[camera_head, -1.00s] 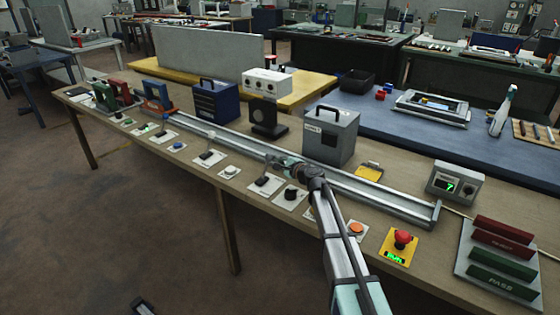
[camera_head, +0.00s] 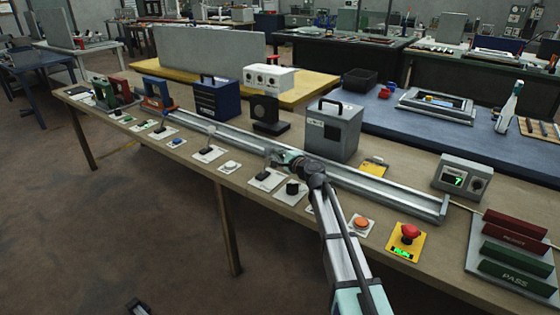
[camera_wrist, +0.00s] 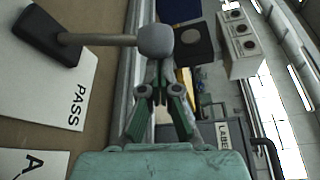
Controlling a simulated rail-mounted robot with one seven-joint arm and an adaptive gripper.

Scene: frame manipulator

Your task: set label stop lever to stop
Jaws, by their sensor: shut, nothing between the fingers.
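A lever with a grey rounded knob (camera_wrist: 157,41) on a rod rises from a black base (camera_wrist: 43,34) in the wrist view. Its white plate (camera_wrist: 62,97) reads "PASS" on the visible side; any stop marking is hidden. It seems to be the upright lever on a white plate (camera_head: 208,154) in the head view, left of my gripper. My gripper (camera_wrist: 160,68) is shut and empty, its tips just below the knob in the wrist picture; I cannot tell whether they touch. In the head view my gripper (camera_head: 272,156) is over the table's front side, partly hidden by my wrist.
A metal rail (camera_head: 385,190) runs along the table behind the controls. A grey box with a handle (camera_head: 332,130) stands behind the rail; "LABEL" shows on it in the wrist view. A black knob (camera_head: 292,188), orange button (camera_head: 361,222) and red stop button (camera_head: 410,232) line the front.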

